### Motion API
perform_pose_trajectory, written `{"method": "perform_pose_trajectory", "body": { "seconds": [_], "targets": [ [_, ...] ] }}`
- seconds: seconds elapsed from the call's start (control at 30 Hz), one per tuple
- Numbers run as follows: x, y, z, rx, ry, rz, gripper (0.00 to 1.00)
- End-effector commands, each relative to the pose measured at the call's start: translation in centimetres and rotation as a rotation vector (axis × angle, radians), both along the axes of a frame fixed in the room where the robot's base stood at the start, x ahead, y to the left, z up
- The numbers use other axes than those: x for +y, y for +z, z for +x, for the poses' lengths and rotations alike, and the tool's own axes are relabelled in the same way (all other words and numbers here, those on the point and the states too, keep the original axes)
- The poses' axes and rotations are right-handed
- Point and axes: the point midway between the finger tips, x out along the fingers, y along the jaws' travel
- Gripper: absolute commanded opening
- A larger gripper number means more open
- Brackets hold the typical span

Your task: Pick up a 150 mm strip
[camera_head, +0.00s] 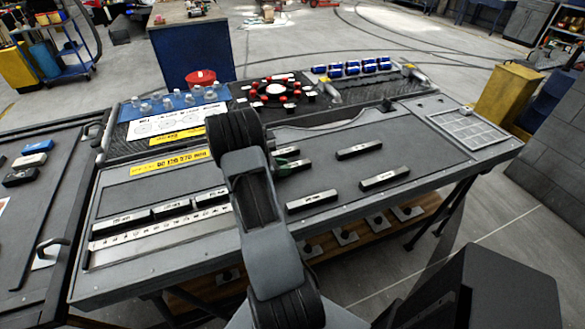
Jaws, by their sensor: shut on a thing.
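My arm crosses the middle of the head view. My gripper (281,166) is at its far end, mostly hidden behind the arm, with a bit of green at the fingers. It is shut on a dark strip with a pale label (296,165), whose right part shows beside the arm; I cannot tell whether it is clear of the bench. Other loose strips lie on the grey bench top: one (312,201) in front, one (384,178) to the right, one (359,150) farther back. Their lengths are too small to read.
At the bench's left, several strips (122,222) stand in a row behind a long pale marked bar (160,229). Behind are a blue tray of small bottles (150,108), a ring of red-and-black pieces (275,91) and blue cylinders (352,69). A grid plate (467,129) is at right.

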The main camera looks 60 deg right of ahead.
Motion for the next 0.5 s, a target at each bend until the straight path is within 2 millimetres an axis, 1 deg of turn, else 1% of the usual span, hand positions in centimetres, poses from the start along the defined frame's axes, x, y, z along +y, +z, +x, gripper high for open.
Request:
{"method": "perform_pose_trajectory", "body": {
  "seconds": [0.03, 0.1, 0.37, 0.5],
  "targets": [
    [0.0, 0.0, 0.0, 0.0, 0.0, 0.0, 0.12],
    [0.0, 0.02, 0.0, 0.0, 0.0, 0.0, 0.07],
    [0.0, 0.14, 0.01, -0.001, 0.0, -0.001, 0.07],
    [-0.01, 0.9, 0.03, -0.003, 0.0, -0.002, 0.07]
  ]
}}
